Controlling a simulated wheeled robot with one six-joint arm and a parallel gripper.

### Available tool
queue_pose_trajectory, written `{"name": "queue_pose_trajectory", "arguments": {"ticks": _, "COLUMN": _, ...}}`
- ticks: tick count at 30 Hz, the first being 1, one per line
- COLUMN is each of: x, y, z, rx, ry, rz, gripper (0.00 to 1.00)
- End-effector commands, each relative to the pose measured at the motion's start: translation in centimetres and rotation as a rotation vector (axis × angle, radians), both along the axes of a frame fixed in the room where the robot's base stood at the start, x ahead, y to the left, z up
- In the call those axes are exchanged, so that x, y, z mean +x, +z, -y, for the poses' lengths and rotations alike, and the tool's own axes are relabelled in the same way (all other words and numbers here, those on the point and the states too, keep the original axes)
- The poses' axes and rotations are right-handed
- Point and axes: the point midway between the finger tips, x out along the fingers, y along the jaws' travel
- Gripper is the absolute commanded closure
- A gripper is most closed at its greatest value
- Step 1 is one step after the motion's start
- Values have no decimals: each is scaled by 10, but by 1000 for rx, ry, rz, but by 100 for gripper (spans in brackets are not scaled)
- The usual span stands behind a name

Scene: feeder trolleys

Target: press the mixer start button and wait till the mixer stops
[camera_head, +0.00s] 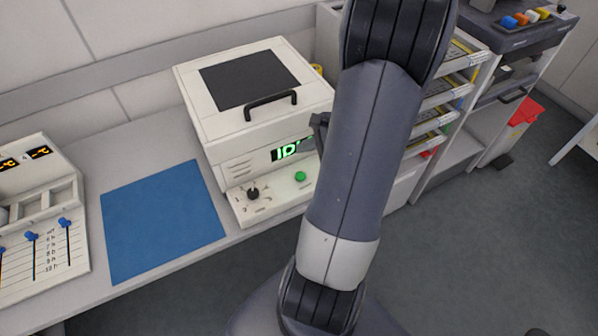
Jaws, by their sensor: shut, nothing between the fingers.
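The mixer (225,132) is a white box on the bench with a dark window (248,78) in its shut lid and a black handle (270,104). Its display (289,150) glows green; the letters "ID" show and the rest is hidden behind my arm. The green start button (300,176) is on the lower front ledge, right of a black knob (253,193). My gripper (319,130) is mostly hidden behind my arm; only a dark part shows by the mixer's right front, above the button and apart from it. It is shut and empty.
A blue mat (162,218) lies flat and clear left of the mixer. A white panel with blue sliders (48,250) stands at the far left. A rack of trays (436,88) and a trolley with coloured knobs (513,32) stand right. A red-lidded bin (524,112) is on the floor.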

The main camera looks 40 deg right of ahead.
Motion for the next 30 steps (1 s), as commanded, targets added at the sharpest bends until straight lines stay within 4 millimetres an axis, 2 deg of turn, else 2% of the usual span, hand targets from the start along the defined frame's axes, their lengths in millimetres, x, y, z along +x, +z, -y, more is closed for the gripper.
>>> {"name": "queue_pose_trajectory", "arguments": {"ticks": 5, "x": 0, "y": -2, "z": 0, "rx": -1, "ry": 1, "rz": -1, "gripper": 100}}
{"name": "queue_pose_trajectory", "arguments": {"ticks": 10, "x": 0, "y": -13, "z": -1, "rx": 0, "ry": 2, "rz": -1, "gripper": 100}}
{"name": "queue_pose_trajectory", "arguments": {"ticks": 24, "x": 0, "y": -77, "z": -1, "rx": -1, "ry": 2, "rz": -1, "gripper": 100}}
{"name": "queue_pose_trajectory", "arguments": {"ticks": 30, "x": 0, "y": -88, "z": -1, "rx": -2, "ry": 3, "rz": -1, "gripper": 100}}
